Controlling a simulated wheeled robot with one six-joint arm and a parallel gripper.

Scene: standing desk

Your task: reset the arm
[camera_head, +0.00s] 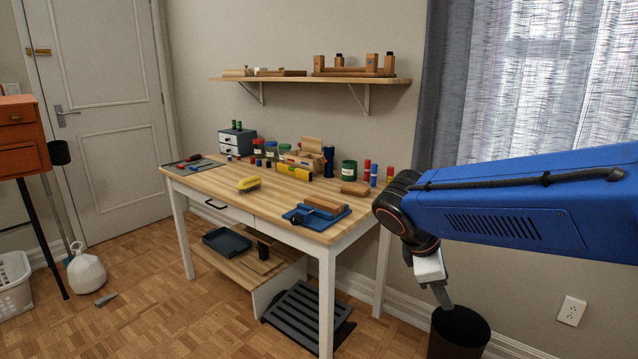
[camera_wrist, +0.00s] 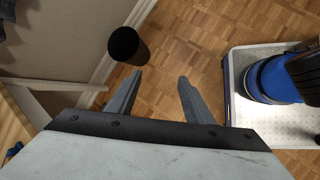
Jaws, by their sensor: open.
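My gripper (camera_wrist: 160,76) is open and empty in the wrist view, its two grey fingers apart above the wood floor. In the head view my gripper (camera_head: 445,298) hangs down at the right, below the dark wrist joint and my blue arm. It is to the right of the desk (camera_head: 205,183), apart from it. A black bin (camera_head: 460,330) stands on the floor below and just beyond the gripper. The bin also shows in the wrist view (camera_wrist: 124,44), to the upper left of the fingers.
A wall shelf (camera_head: 300,80) is above. A curtain (camera_head: 447,80) hangs behind my arm.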

